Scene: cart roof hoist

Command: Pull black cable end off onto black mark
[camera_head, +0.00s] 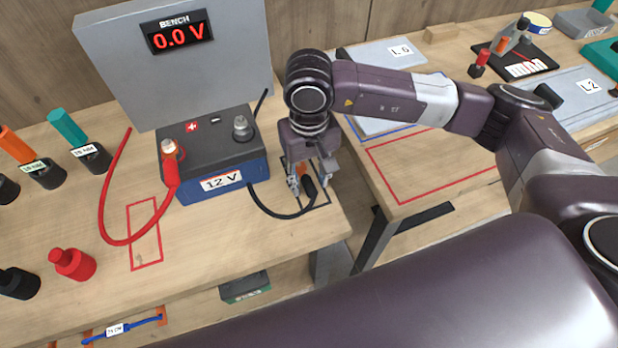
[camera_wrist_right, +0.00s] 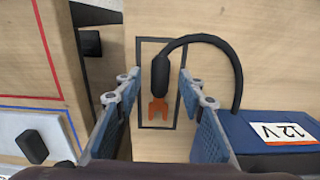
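The black cable end (camera_wrist_right: 160,80), a black sleeve with a copper-coloured fork lug, lies inside the black outlined mark (camera_wrist_right: 140,100) in the right wrist view. The mark (camera_head: 325,202) is partly hidden by my gripper in the head view. My right gripper (camera_head: 311,184) is open over the mark; its fingers (camera_wrist_right: 160,112) are on either side of the cable end, with visible gaps. The black cable (camera_head: 268,211) curves from the cable end to the 12 V battery (camera_head: 222,182). The battery's right terminal (camera_head: 242,130) is bare. My left gripper is not in view.
The red cable end (camera_head: 169,162) sits on the battery's left terminal. A red outlined mark (camera_head: 145,236) is left of the battery. The bench display (camera_head: 179,37) reads 0.0 V. A gap separates this bench from the one to its right.

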